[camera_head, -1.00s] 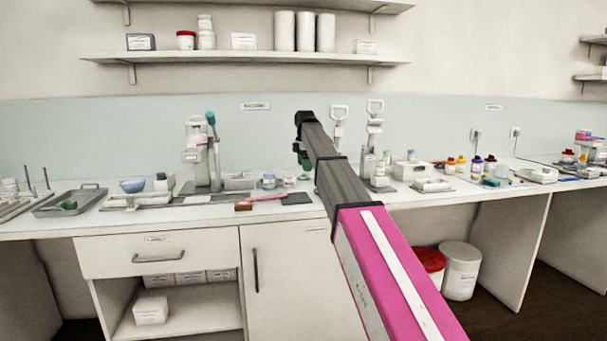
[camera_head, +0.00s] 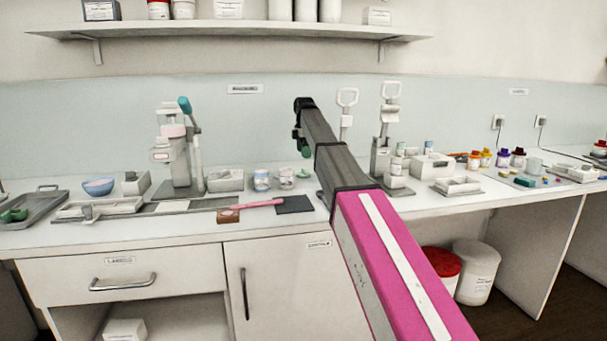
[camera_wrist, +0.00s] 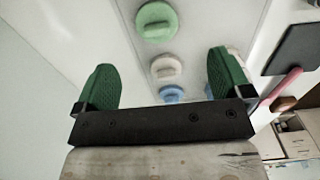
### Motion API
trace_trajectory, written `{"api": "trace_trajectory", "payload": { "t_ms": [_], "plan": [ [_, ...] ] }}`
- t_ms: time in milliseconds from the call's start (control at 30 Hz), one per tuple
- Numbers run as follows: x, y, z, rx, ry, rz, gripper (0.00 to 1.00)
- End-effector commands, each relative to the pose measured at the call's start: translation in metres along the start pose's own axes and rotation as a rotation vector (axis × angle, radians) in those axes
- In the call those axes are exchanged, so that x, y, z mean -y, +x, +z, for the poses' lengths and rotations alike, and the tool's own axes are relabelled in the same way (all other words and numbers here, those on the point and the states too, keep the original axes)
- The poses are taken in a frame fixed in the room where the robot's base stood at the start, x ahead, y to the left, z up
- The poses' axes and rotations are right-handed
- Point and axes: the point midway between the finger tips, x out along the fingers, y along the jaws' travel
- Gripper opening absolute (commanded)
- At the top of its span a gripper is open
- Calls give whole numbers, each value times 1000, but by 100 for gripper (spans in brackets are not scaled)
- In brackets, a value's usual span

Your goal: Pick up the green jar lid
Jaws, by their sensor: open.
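The green jar lid (camera_wrist: 156,21) is round with a raised grip bar and shows at the top of the wrist view. A small green patch, likely this lid (camera_head: 306,180), shows on the counter just left of my arm in the head view. My gripper (camera_wrist: 160,60) is open and empty, its two green fingers wide apart, with the green lid beyond them. A white lid (camera_wrist: 166,68) and a blue lid (camera_wrist: 172,94) lie in line with it, between the fingers in the picture. My gripper (camera_head: 302,147) is over the back of the counter.
Left of the lids stands a lever press (camera_head: 178,150). A dark mat (camera_head: 294,204) and a pink-handled tool (camera_head: 262,203) lie in front. A grey tray (camera_head: 38,205) and blue bowl (camera_head: 98,187) are farther left. Stands (camera_head: 384,145) rise to the right.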

Motion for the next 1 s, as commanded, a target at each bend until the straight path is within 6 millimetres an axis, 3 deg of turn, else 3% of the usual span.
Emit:
{"api": "trace_trajectory", "payload": {
  "t_ms": [100,433,700,967,1000],
  "plan": [
    [1,21,0,0,0,-2,96],
    [-2,46,0,0,0,-1,96],
    [-4,82,0,0,0,-1,96],
    [-5,86,0,0,0,0,96],
    [-5,86,0,0,0,0,87]
  ]
}}
